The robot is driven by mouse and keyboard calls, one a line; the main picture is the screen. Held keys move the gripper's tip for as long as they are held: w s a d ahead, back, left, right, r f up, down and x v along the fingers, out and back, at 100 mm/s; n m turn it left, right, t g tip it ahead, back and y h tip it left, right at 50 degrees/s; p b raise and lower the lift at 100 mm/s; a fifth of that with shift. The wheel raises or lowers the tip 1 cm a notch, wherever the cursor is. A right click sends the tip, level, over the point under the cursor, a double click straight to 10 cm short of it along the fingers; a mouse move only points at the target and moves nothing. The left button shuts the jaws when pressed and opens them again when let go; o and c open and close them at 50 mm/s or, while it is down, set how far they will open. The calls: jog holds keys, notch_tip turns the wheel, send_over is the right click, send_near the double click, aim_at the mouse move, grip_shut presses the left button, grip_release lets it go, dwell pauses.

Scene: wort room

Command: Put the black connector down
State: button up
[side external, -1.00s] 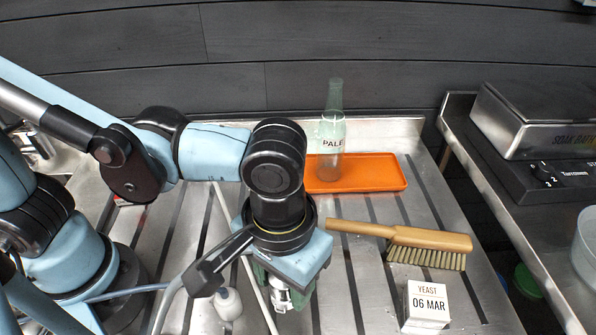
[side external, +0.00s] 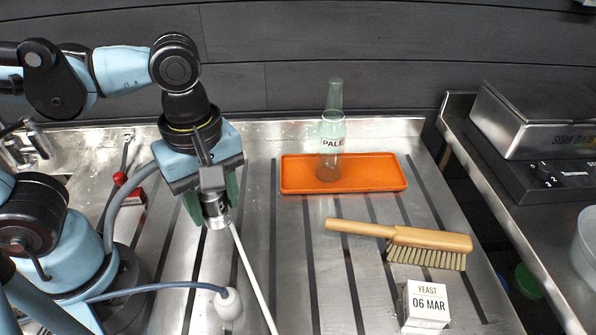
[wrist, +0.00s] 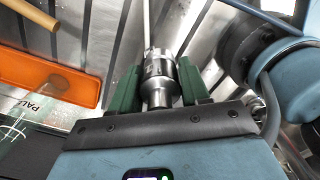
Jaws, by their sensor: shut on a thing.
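My gripper (side external: 212,208) has green fingers and is shut on the connector (side external: 215,211), a silver cylinder with dark bands, over the left part of the grooved metal worktop (side external: 290,255). In the wrist view the connector (wrist: 158,72) sits between the two green fingers (wrist: 158,88), with its narrower neck toward the gripper body. Its far end points down toward the worktop; I cannot tell the exact gap beneath it. A thin white rod (side external: 252,275) runs out from behind the connector; I cannot tell whether they touch.
An orange tray (side external: 290,184) holds a clear bottle (side external: 331,150). A pale bulb (side external: 228,304) lies at the front. A red-knobbed fitting (side external: 120,179) stands at left. The middle worktop is clear.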

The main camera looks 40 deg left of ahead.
jog(key=a+f+n, duration=0.2)
jog(key=a, duration=0.3)
jog(key=w+a+f+n, duration=0.1)
jog(key=a+f+n, duration=0.1)
jog(key=a, duration=0.4)
jog(key=a+f+n, duration=0.2)
jog(key=a+f, duration=0.1)
jog(key=a, duration=0.3)
jog(key=shift+w+a+f+n, duration=0.2)
jog(key=shift+w+f+n, duration=0.1)
jog(key=shift+w+n, duration=0.1)
jog(key=shift+f, duration=2.05)
jog(key=shift+f, duration=0.1)
jog(key=o, duration=1.2)
jog(key=shift+s, duration=0.1)
jog(key=shift+c, duration=0.2)
